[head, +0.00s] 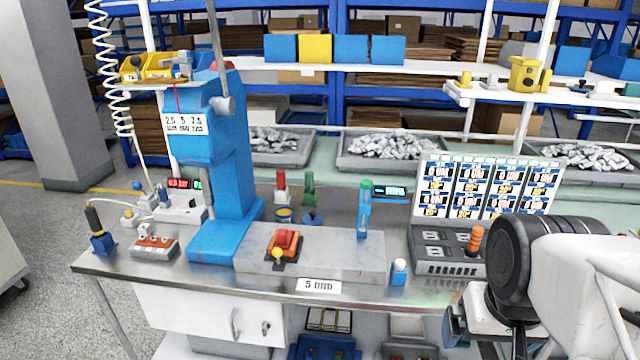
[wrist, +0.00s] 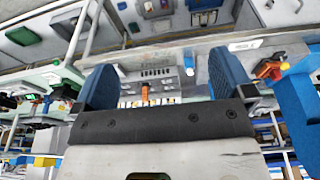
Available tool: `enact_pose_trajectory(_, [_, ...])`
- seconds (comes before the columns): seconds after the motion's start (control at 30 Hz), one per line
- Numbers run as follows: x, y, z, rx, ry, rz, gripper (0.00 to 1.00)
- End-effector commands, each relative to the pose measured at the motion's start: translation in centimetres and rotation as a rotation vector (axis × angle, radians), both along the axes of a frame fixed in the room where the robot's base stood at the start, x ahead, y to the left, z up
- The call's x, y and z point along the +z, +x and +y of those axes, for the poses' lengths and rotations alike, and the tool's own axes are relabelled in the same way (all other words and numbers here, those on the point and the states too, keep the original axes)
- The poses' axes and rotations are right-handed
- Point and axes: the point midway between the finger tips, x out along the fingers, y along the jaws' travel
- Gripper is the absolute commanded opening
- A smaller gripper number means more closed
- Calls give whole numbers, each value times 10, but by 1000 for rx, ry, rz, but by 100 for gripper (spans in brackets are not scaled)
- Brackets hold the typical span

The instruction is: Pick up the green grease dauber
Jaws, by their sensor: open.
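The green grease dauber (head: 309,188) stands upright in a small blue holder (head: 312,219) behind the steel block, right of the blue press column. A similar red-handled piece (head: 281,186) stands just left of it, above a yellow-and-blue pot (head: 284,214). I cannot make out the dauber in the wrist view. My gripper (wrist: 162,78) is open, its two blue fingers wide apart with nothing held between them. It is at the lower right of the head view, low by the bench's front right, well away from the dauber. My arm partly hides it there.
The blue press (head: 223,160) stands left of the dauber. In front, a red-and-orange breaker (head: 284,245) sits on the steel block (head: 335,262). A blue post with a green top (head: 364,210) stands right. A control box (head: 447,255) with an orange knob is near my arm.

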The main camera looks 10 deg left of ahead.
Motion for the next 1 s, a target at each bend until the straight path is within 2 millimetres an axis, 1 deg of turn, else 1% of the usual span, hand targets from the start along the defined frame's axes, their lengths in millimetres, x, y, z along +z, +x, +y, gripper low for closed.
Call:
enact_pose_trajectory(0.13, [0,0,0,0,0,0,99])
enact_pose_trajectory(0.17, [0,0,0,0,0,0,96])
enact_pose_trajectory(0.2, [0,0,0,0,0,0,90])
enact_pose_trajectory(0.37, [0,0,0,0,0,0,65])
enact_pose_trajectory(0.4, [0,0,0,0,0,0,63])
enact_pose_trajectory(0.67, [0,0,0,1,0,0,63])
enact_pose_trajectory(0.77, [2,3,0,6,-1,1,63])
enact_pose_trajectory(0.87, [6,10,1,18,-3,3,63])
enact_pose_trajectory(1.0, [17,27,4,52,-9,9,63])
